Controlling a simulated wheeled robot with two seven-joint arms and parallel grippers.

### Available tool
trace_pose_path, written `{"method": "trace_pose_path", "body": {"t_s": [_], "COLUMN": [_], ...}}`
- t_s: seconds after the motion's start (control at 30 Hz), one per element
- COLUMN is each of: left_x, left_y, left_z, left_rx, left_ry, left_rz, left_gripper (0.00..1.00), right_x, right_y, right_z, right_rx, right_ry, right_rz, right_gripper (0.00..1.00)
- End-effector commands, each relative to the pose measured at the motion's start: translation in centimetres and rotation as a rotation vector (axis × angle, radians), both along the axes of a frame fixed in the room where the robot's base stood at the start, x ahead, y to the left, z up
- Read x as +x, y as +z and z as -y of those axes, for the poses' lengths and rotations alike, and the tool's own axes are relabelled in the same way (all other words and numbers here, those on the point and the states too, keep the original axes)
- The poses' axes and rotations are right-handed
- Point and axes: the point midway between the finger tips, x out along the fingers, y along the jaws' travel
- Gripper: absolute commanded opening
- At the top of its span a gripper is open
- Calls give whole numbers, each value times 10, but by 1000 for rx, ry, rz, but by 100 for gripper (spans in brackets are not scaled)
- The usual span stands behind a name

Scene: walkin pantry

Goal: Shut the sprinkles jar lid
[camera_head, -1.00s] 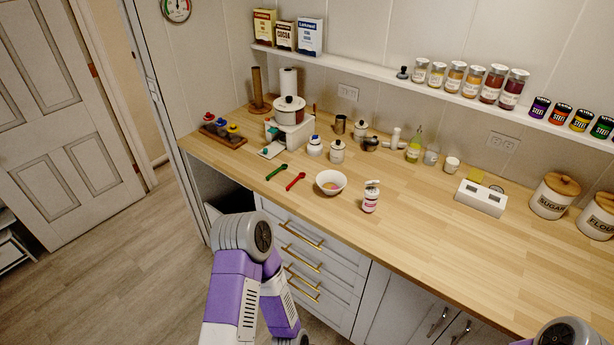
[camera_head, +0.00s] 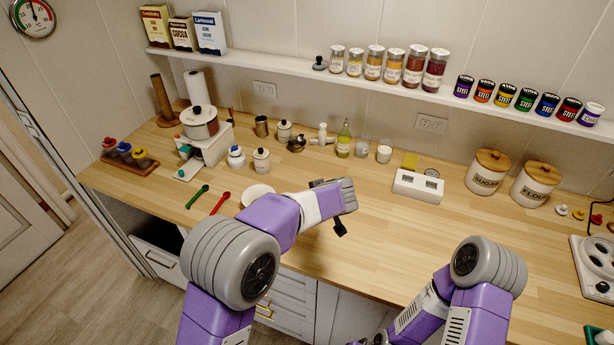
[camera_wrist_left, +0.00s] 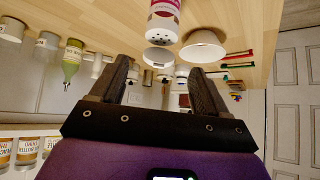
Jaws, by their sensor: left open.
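The sprinkles jar (camera_wrist_left: 164,22), white with a pink label, shows at the top of the left wrist view. Its perforated top is exposed, and its round white lid (camera_wrist_left: 158,57) stands open. In the head view the jar is hidden behind my left arm. My left gripper (camera_wrist_left: 159,70) is open, its two dark fingers apart, and the lid appears between the fingertips in the picture. I cannot tell how far apart they are in depth. In the head view part of the left gripper (camera_head: 340,228) shows dark above the counter.
A white bowl (camera_wrist_left: 206,47) stands close to the jar; its rim also shows in the head view (camera_head: 258,190). A red spoon (camera_head: 220,203) and a green spoon (camera_head: 197,196) lie left of it. The central counter is clear.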

Motion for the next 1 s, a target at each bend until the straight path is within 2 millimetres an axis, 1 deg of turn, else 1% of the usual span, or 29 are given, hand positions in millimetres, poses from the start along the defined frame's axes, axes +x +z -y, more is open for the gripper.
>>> {"method": "trace_pose_path", "body": {"t_s": [0.03,0.13,0.4,0.53,0.7,0.93,0.97,1.0], "left_x": [2,8,34,44,50,50,50,50], "left_y": [8,10,-21,-33,-40,-40,-40,-40], "left_z": [2,0,-14,-19,-22,-22,-22,-22], "left_rx": [0,3,3,3,1,1,1,1], "left_ry": [9,22,22,20,19,18,18,18], "left_rz": [23,40,37,38,38,38,38,38], "left_gripper": [75,75,75,75,75,75,72,66], "right_x": [-1,-2,-2,-2,-2,-2,-2,-2], "right_y": [1,2,6,8,8,8,8,8], "right_z": [0,0,0,0,0,0,0,0], "right_rx": [1,1,1,1,1,1,1,1], "right_ry": [1,1,1,0,0,0,0,0], "right_rz": [-3,-6,-5,-4,-4,-4,-4,-4], "right_gripper": [82,82,82,82,82,82,82,82]}}
